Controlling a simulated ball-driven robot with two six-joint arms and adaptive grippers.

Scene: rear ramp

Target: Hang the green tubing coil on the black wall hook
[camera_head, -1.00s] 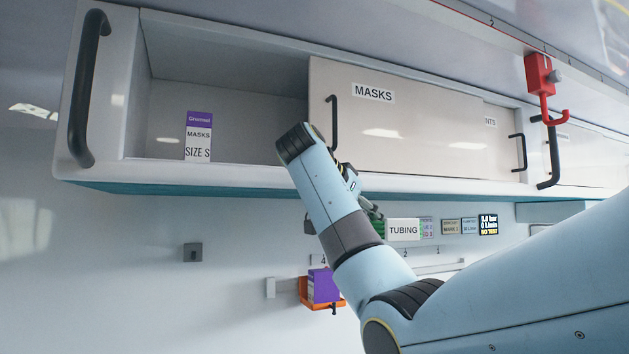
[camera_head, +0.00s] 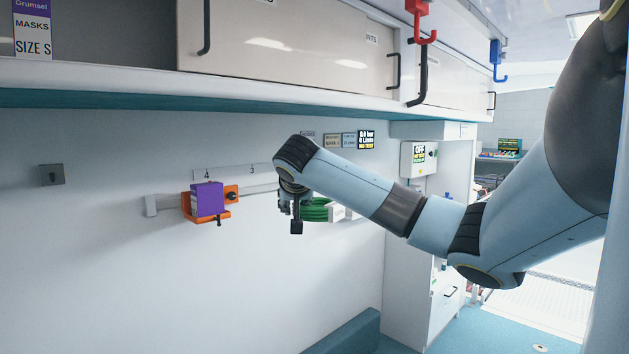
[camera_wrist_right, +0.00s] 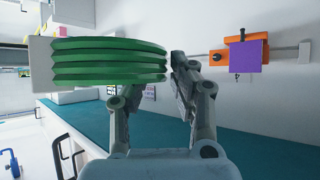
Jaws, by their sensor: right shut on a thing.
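The green tubing coil (camera_head: 318,211) is beside my right gripper (camera_head: 297,208), partly hidden by it in the head view. In the right wrist view the coil (camera_wrist_right: 108,64) is a stack of green loops with a white label on its left. My right gripper (camera_wrist_right: 150,84) is shut on the coil, one finger partly behind it and the other at its right edge. The wall hook (camera_head: 51,175) is a small dark plate on the bare wall at the left, well apart from the coil. My left gripper is out of view.
A purple box (camera_head: 207,199) in an orange holder (camera_head: 232,194) hangs on the wall rail (camera_head: 165,203) between hook and coil. A cabinet (camera_head: 290,40) with black handles overhangs above. Red (camera_head: 420,20) and blue (camera_head: 497,60) hooks hang at upper right. The wall below the rail is clear.

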